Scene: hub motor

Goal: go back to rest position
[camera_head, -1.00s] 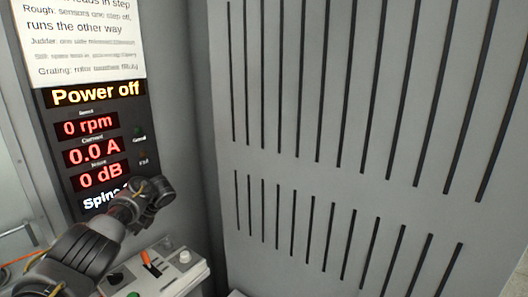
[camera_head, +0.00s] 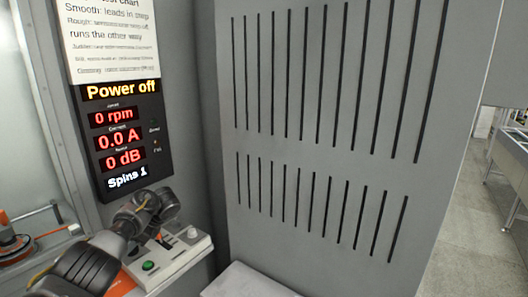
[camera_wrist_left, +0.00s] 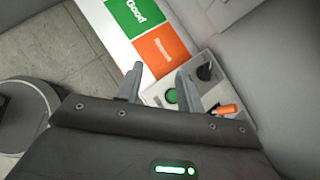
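My left arm comes in from the lower left of the head view, in front of the control box (camera_head: 180,262); its fingertips are not clear there. In the left wrist view my left gripper (camera_wrist_left: 158,76) has its two fingers apart with nothing between them. The control box also shows there (camera_wrist_left: 192,66), just beyond the fingers; I cannot tell whether they touch it. It carries a green button (camera_wrist_left: 171,96), a black knob (camera_wrist_left: 208,72) and an orange lever (camera_wrist_left: 227,110). My right gripper is not in view.
A display panel (camera_head: 125,135) reads "Power off", 0 rpm, 0.0 A, 0 dB and "Spins 1". A slotted grey wall (camera_head: 300,150) stands close ahead. A green "Good" field (camera_wrist_left: 135,14) and an orange field (camera_wrist_left: 160,50) lie beside the box. Open floor (camera_head: 470,240) shows at right.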

